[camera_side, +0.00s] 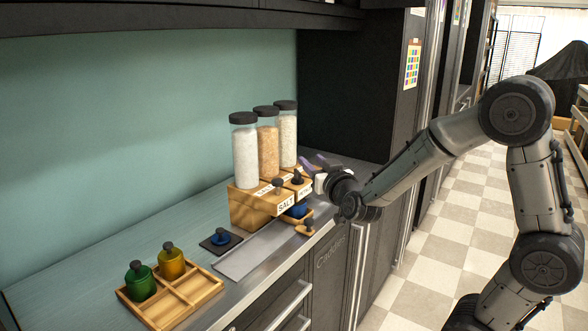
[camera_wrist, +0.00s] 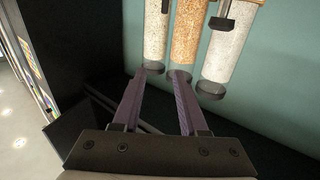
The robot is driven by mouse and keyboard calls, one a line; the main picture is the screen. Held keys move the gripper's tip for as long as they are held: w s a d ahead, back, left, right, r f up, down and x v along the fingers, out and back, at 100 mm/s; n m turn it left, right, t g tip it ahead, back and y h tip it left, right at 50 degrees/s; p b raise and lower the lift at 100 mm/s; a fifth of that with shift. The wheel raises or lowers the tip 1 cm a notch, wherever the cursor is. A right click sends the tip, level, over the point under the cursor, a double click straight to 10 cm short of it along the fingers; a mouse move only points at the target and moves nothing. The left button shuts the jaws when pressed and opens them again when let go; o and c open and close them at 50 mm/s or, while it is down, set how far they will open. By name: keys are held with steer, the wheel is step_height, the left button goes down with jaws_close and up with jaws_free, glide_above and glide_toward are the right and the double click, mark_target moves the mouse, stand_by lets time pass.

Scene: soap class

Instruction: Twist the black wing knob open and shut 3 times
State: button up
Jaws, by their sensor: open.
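A wooden dispenser (camera_side: 248,208) with a SALT label stands on the counter and carries three clear jars with dark lids. Dark knobs sit on its front side, one (camera_side: 278,185) above the SALT label and another (camera_side: 297,177) further right. I cannot tell from their shape which is the black wing knob. My gripper (camera_side: 312,164) is open, its purple fingers apart from the knobs, to the right of the jars. In the wrist view the open fingers (camera_wrist: 159,73) show nothing between them but jar lids behind. A dark shape (camera_wrist: 223,20) in front of a jar may be a knob.
A blue bowl (camera_side: 297,211) in a wooden holder is below the dispenser. A blue knobbed item (camera_side: 221,238) sits on a dark pad. A wooden tray (camera_side: 206,285) holds a green jar (camera_side: 140,282) and a yellow jar (camera_side: 171,262). A grey strip of counter is bare between them.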

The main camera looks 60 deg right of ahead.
glide_toward(295, 169)
steer(key=x, duration=1.1)
steer(key=shift+w+d+f, duration=0.15)
steer(key=shift+w+d, duration=0.05)
steer(key=shift+d, duration=0.1)
jaws_close()
